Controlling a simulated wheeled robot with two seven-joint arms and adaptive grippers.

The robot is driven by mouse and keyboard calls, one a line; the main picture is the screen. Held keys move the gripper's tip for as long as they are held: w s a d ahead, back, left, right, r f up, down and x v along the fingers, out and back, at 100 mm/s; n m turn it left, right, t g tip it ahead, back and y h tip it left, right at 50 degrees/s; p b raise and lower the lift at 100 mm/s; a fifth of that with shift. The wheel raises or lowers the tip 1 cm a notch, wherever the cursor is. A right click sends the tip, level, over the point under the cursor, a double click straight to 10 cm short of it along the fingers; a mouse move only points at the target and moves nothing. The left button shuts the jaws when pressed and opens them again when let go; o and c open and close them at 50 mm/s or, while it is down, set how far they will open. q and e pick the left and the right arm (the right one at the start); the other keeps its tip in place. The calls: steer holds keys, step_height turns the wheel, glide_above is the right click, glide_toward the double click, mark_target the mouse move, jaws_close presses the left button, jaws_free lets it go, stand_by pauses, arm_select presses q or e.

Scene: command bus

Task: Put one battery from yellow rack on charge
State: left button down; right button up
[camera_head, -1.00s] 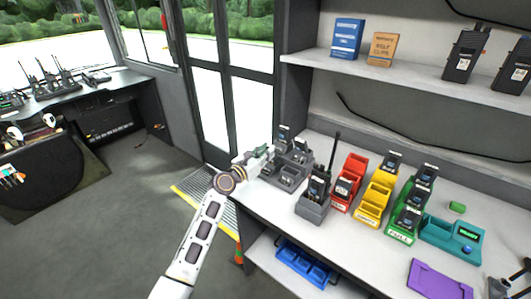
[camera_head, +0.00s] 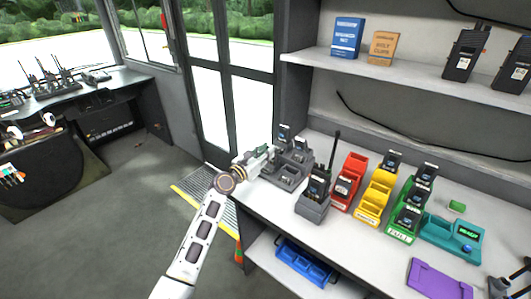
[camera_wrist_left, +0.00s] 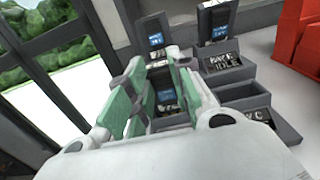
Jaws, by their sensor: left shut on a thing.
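The yellow rack (camera_head: 372,207) stands on the counter with one dark battery (camera_head: 391,161) in its back slot; its front slots look empty. A grey charger (camera_head: 290,182) with several bays stands at the counter's left end. My left gripper (camera_head: 268,152) is at the charger's left side. In the left wrist view its green-padded fingers (camera_wrist_left: 160,88) are shut on a dark battery with a blue label (camera_wrist_left: 165,98), over or in a near bay; the fingers hide how deep it sits. Two other batteries (camera_wrist_left: 156,38) (camera_wrist_left: 214,22) stand in the back bays.
Right of the charger stand a radio in a grey holder (camera_head: 313,205), a red rack (camera_head: 341,200), a green rack (camera_head: 398,233) with several batteries and a teal box (camera_head: 440,236). A purple pad (camera_head: 440,280) lies at the front. A shelf (camera_head: 400,75) overhangs the counter.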

arm_select(q)
steer(key=shift+f, duration=0.1)
steer(key=c, duration=1.2)
jaws_free()
steer(key=shift+o, duration=0.2)
steer(key=shift+s+a, duration=0.15)
steer(key=shift+s, duration=0.05)
steer(key=shift+v, duration=0.95)
steer(key=v, duration=0.9)
steer(key=shift+s+a, duration=0.2)
steer(key=shift+s, duration=0.05)
arm_select(e)
steer(key=shift+a, duration=0.1)
